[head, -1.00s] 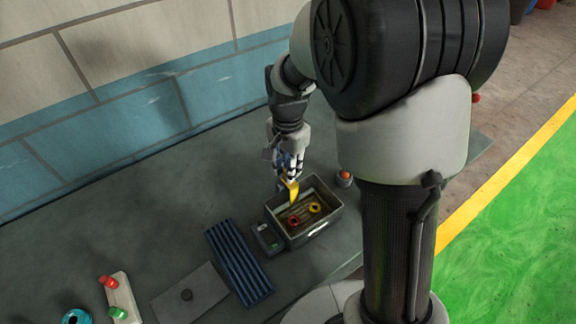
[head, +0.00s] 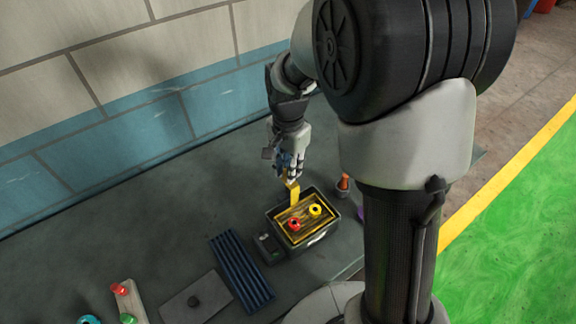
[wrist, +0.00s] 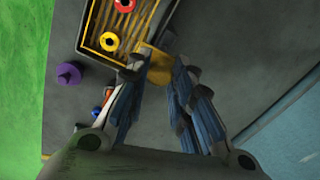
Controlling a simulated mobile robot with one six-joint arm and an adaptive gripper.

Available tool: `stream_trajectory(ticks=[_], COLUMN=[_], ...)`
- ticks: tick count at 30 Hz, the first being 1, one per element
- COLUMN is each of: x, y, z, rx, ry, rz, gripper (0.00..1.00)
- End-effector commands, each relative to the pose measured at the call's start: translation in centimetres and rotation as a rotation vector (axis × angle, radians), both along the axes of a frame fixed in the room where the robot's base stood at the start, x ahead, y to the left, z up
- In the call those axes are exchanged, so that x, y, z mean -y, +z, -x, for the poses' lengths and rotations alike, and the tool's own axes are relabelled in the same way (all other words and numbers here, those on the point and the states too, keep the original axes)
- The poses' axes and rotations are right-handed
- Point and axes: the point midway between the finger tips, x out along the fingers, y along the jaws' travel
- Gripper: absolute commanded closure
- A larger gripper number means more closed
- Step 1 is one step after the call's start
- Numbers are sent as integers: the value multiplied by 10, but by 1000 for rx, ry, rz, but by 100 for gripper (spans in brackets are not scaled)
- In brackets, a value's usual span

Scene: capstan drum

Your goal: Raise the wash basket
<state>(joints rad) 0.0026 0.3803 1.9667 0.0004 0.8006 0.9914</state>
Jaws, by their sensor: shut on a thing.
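My gripper (head: 289,174) is shut on this handle, above the tank's back side. The wrist view shows the fingers (wrist: 158,78) at the handle (wrist: 157,62), with the basket (wrist: 96,43) up and to the left. The tank's inside under the basket is hidden.
A small dark box (head: 267,246) stands just left of the tank, and a blue ribbed rack (head: 241,270) beyond it. An orange-topped item (head: 344,183) stands behind right. A purple knob-like thing (wrist: 68,75) is near the bench edge. The bench's back left is clear.

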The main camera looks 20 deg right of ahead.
Motion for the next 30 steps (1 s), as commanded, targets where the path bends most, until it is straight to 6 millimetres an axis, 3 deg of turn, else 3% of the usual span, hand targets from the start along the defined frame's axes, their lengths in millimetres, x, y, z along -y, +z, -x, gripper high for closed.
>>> stream_trajectory(ticks=[1, 2, 10, 22, 26, 30], x=[0, 0, 0, 0, 0, 0], y=[6, 6, 4, 7, 25, 55], z=[-4, -4, -3, -3, -3, -3], rx=[14, 15, 10, 9, 12, 14], ry=[0, 0, 0, 0, 0, 0], rz=[1, 1, 1, 0, 0, 1], gripper=[100, 77, 59, 57, 57, 57])
